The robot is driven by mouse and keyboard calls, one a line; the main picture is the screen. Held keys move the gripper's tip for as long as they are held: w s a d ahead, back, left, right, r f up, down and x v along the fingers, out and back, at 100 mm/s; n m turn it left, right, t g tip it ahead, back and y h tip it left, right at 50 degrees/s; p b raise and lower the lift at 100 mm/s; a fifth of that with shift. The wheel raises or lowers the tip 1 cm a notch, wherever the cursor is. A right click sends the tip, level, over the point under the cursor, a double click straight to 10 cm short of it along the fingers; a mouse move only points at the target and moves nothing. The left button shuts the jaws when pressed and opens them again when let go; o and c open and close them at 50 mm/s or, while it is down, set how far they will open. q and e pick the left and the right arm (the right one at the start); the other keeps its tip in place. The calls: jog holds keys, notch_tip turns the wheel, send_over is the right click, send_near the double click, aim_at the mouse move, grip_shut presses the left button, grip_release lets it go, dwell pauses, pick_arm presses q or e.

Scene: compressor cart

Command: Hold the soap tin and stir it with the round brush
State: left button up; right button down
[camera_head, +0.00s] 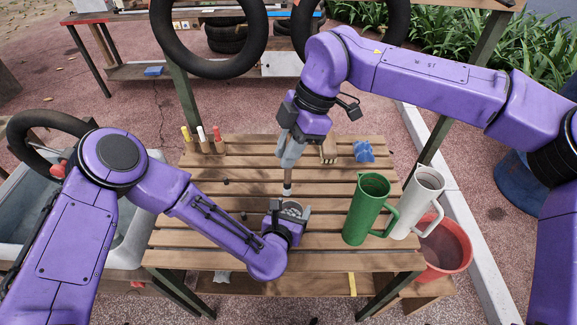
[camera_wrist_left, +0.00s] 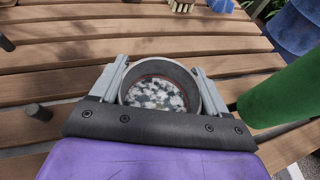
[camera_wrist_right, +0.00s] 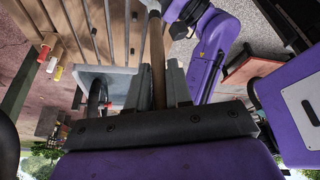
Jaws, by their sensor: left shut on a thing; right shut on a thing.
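The soap tin (camera_head: 291,208) is a small round grey can, upright at the front middle of the slatted table. My left gripper (camera_head: 287,216) is shut on it, with one finger on each side. In the left wrist view the tin (camera_wrist_left: 160,67) is open and holds white, dark-speckled soap (camera_wrist_left: 155,93). The round brush (camera_head: 287,187) points down from my right gripper (camera_head: 288,160), which is shut on its wooden handle (camera_wrist_right: 157,60). No brush shows inside the tin in the left wrist view.
A green jug (camera_head: 366,210) and a white jug (camera_head: 418,203) stand to the right. A red bucket (camera_head: 444,247) is beyond the table's right edge. Small dark pegs (camera_head: 226,182) dot the left slats.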

pick_arm(q)
jog(key=o, duration=1.2)
jog(key=v, duration=1.2)
jog(key=shift+s+f, duration=0.1)
